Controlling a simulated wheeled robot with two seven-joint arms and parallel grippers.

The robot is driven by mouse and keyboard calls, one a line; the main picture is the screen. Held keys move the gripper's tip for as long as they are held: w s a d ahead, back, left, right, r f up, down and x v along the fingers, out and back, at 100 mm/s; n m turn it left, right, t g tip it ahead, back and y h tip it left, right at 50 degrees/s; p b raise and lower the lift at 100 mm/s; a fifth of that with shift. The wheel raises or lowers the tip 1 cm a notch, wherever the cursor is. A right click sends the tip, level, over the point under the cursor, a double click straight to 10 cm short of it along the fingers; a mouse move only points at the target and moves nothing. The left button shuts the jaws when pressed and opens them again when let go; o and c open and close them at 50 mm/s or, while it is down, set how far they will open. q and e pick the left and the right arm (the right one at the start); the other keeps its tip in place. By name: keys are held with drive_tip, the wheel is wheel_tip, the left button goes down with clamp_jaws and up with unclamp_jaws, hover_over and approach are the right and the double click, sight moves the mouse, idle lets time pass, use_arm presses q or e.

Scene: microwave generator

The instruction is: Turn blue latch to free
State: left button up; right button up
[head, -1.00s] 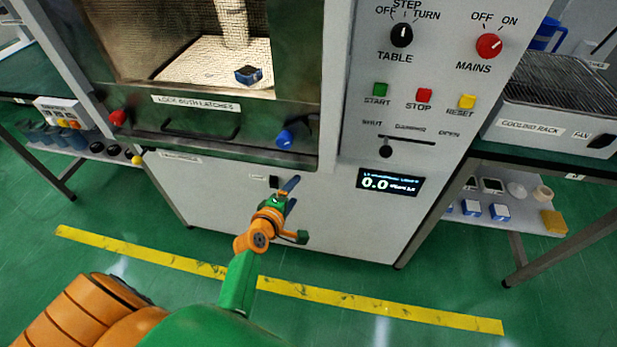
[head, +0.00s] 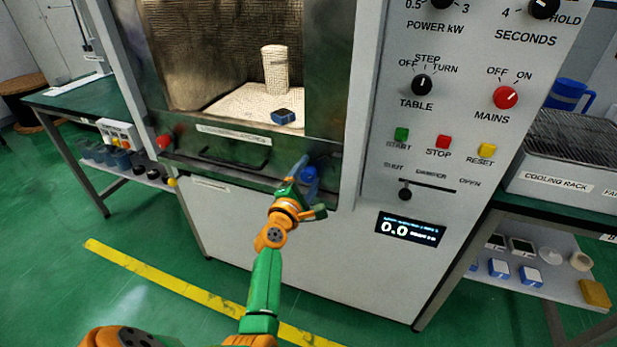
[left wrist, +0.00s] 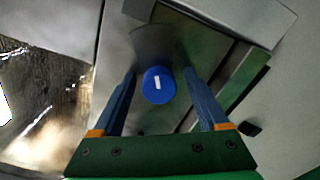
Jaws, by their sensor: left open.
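The blue latch (head: 310,174) is a round blue knob at the lower right of the microwave door. In the left wrist view the blue latch (left wrist: 158,85) shows its face with a white mark, lying between the two blue fingers. My left gripper (head: 298,172) is at the latch in the head view and partly covers it. In the wrist view my left gripper (left wrist: 160,88) is open, one finger on each side of the knob, with gaps visible. Whether the fingers reach alongside the knob I cannot tell. My right gripper is not in view.
A red latch (head: 163,142) sits at the door's lower left. A door handle (head: 235,158) lies between the latches. The control panel (head: 435,150) is to the right, with a damper slider (head: 405,194). A cooling rack (head: 570,150) stands on the right bench. The floor in front is clear.

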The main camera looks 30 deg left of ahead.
use_arm(q)
drive_tip(key=shift+s+r, duration=0.1)
drive_tip(key=shift+c, duration=0.3)
clamp_jaws()
drive_tip(key=shift+m, duration=0.3)
drive_tip(key=m, duration=0.3)
drive_tip(key=shift+m, duration=0.3)
drive_tip(key=m+p, duration=0.1)
drive_tip(key=m, duration=0.3)
drive_tip(key=shift+d, duration=0.1)
drive_tip(key=m+p, duration=0.1)
drive_tip(key=m, duration=0.4)
drive_tip(key=shift+m, duration=0.4)
drive_tip(key=shift+f+m+p, duration=0.2)
drive_tip(key=shift+m+p, duration=0.4)
drive_tip(key=shift+m, duration=1.6)
